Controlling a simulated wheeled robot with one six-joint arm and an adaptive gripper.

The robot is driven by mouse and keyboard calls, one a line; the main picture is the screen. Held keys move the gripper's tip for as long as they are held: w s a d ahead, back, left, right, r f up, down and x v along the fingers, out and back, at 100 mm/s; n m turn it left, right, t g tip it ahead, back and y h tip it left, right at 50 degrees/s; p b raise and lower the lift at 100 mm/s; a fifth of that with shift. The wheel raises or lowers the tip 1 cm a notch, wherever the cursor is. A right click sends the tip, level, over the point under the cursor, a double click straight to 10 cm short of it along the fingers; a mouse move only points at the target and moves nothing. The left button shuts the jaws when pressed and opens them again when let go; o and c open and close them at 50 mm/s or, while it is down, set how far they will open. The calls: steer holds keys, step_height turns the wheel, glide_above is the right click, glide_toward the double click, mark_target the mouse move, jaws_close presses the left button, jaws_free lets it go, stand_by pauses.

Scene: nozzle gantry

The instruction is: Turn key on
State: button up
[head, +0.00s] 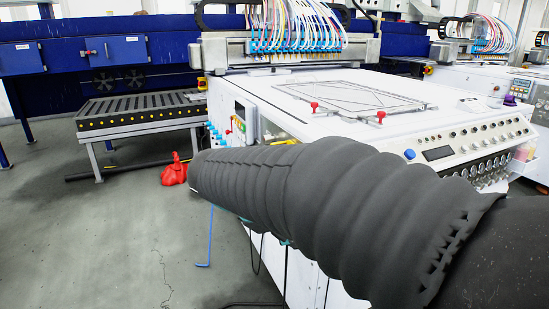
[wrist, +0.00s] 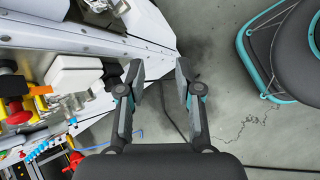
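I cannot make out a key in either view. A control panel on the end of the white machine (head: 300,108) carries a small screen (head: 240,111), a yellow part (head: 228,130) and blue knobs (head: 212,131). In the wrist view, the panel side lies at the left, with a red button (wrist: 18,116), an orange-yellow part (wrist: 40,90) and a white box (wrist: 75,78). My gripper (wrist: 158,72) is open and empty, its two fingers apart, to the right of the white box. In the head view my gripper is hidden behind my dark ribbed arm.
A roller table (head: 140,112) and a red object (head: 175,170) on the floor stand left of the machine. A frame with red clamps (head: 350,95) lies on the machine top. A dark cable (wrist: 172,112) runs across the floor below my fingers. Open floor (head: 100,240) lies at left.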

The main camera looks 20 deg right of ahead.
steer(key=w+a+r+n+h, duration=0.3)
steer(key=w+r+n+h, duration=0.15)
steer(key=w, duration=0.35)
steer(key=w+a+r+n+h, duration=0.3)
steer(key=w+h, duration=0.2)
steer(key=w, duration=0.4)
steer(key=d, duration=1.4)
steer(key=shift+f+p, duration=0.2)
steer(key=shift+p, duration=0.2)
steer(key=shift+a, duration=0.1)
jaws_close()
